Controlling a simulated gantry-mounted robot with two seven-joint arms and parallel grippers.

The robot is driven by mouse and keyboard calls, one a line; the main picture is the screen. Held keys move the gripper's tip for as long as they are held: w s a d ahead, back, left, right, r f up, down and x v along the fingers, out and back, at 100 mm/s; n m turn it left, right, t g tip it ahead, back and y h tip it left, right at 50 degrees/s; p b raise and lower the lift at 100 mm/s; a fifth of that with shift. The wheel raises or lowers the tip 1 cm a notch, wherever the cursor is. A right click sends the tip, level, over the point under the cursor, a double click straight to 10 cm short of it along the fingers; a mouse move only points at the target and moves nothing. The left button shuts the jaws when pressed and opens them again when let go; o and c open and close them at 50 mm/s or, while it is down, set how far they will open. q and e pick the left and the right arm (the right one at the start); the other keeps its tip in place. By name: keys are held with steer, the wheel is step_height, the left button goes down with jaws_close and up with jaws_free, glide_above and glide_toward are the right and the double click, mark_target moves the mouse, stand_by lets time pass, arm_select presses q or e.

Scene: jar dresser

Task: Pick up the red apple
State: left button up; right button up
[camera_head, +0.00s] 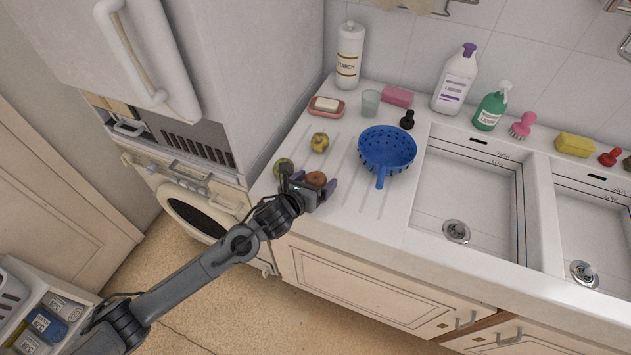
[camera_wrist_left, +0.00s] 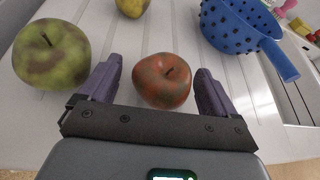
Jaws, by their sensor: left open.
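The red apple (camera_head: 316,179) sits on the white counter by its front edge. In the left wrist view the red apple (camera_wrist_left: 162,80) lies between the two purple fingers of my left gripper (camera_wrist_left: 156,90), with a gap on each side. My left gripper (camera_head: 312,188) is open and low at the counter in the head view. Part of the apple is hidden behind the gripper there. My right gripper is not in view.
A green apple (camera_wrist_left: 52,55) sits just left of the gripper. A yellow apple (camera_head: 320,142) lies farther back. A blue colander (camera_head: 386,148) stands to the right, its handle pointing forward. Sink basins (camera_head: 468,195) are beyond it.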

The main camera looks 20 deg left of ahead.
mark_target(315, 177)
arm_select(q)
steer(key=c, duration=1.1)
steer(key=shift+r, duration=0.15)
steer(key=shift+r, duration=0.55)
step_height(315, 177, up, 3)
steer(key=shift+d+r+p, duration=0.1)
steer(key=shift+p, duration=0.35)
steer(key=d+r, duration=0.2)
steer(key=d, duration=0.1)
steer(key=s+d+r, duration=0.1)
steer(key=d+r, duration=0.1)
steer(key=d, duration=0.2)
steer(key=d+r, duration=0.2)
steer(key=d, duration=0.2)
steer(key=shift+s+d+r+b, duration=0.2)
steer(key=shift+s+r+b, duration=0.05)
steer(key=shift+s+b, duration=0.05)
